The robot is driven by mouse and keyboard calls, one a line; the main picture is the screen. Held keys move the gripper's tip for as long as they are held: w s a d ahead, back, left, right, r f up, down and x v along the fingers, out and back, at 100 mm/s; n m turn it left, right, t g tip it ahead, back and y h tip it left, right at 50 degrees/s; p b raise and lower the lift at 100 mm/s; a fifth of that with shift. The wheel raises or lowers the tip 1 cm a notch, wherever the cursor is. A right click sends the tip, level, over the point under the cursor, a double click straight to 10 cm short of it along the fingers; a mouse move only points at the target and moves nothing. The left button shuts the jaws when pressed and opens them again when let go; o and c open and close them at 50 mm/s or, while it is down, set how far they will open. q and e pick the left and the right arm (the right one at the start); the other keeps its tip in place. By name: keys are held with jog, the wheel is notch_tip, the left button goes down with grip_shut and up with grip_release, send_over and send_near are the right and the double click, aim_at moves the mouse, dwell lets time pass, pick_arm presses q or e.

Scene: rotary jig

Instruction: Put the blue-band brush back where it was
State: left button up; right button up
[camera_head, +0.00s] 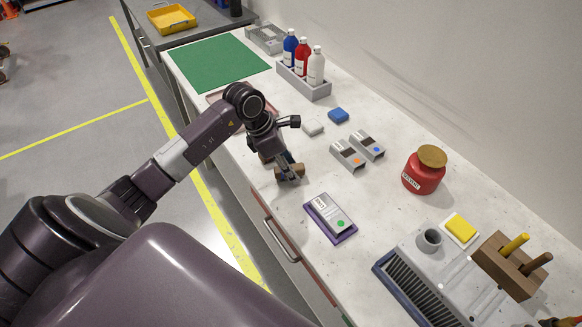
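My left gripper (277,153) points down over the near edge of the white bench. A brown wooden piece (290,173) with a dark blue part is at its fingertips, and it looks like the blue-band brush, gripped and partly hidden by the fingers. A wooden brush block (507,268) stands at the lower right with a yellow handle (514,244) and a brown handle (537,264) upright in it. My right gripper is not in view.
A purple-edged tray with a grey device (331,216) lies in front of the gripper. Two small grey devices (348,154), a red jar (424,172) and a bottle rack (304,84) stand further back. A grey slotted unit (415,291) fills the lower right. A green mat (217,61) is clear.

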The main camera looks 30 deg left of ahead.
pick_arm(q)
jog(key=b+v, duration=0.2)
jog(key=v, duration=0.9)
jog(key=shift+a+r, duration=0.15)
jog(key=shift+r, duration=0.1)
jog(key=shift+s, duration=0.1)
